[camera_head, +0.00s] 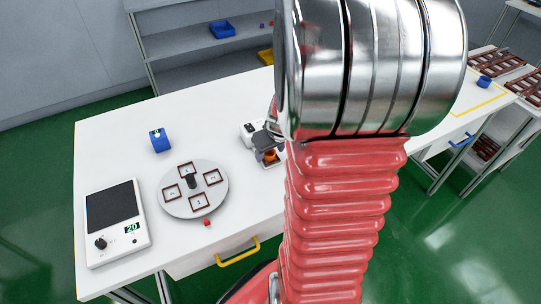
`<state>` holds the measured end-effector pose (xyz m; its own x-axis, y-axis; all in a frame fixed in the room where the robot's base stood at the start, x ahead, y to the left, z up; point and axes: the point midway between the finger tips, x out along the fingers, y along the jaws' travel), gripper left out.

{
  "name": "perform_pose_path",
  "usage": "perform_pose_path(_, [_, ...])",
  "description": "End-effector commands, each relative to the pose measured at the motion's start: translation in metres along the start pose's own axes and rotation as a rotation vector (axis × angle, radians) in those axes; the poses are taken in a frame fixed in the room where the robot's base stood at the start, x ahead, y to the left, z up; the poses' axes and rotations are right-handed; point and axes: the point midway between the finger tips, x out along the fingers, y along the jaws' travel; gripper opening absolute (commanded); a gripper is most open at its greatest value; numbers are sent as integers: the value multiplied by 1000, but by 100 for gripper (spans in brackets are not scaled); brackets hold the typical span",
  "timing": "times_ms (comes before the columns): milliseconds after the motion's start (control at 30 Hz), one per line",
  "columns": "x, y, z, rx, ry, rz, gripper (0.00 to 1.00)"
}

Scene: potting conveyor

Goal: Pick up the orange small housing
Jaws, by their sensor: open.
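A small orange piece (270,155), which looks like the orange small housing, shows on the white table just left of my arm. Only part of it is visible. A dark grey and silver part (265,141), which seems to be the end of my arm with my gripper, is right over and around it. The gripper looks open, and the orange piece does not look clamped. Whether the jaws touch it is too small to tell. My red and silver arm hides the table to the right of it.
A small white device (249,131) stands close left of the orange piece. A round grey plate (218,205) with several marked squares, a blue block (160,141), a red cube (207,222) and a white panel with a display (113,228) are on the table (110,146). The back left is clear.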

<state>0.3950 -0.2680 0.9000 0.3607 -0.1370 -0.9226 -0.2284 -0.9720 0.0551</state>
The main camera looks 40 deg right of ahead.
Motion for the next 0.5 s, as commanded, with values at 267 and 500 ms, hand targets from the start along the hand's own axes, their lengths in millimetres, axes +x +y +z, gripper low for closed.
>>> perform_pose_path(267, [0,0,0,0,0,0,46])
perform_pose_path(500, [0,0,0,0,0,0,29])
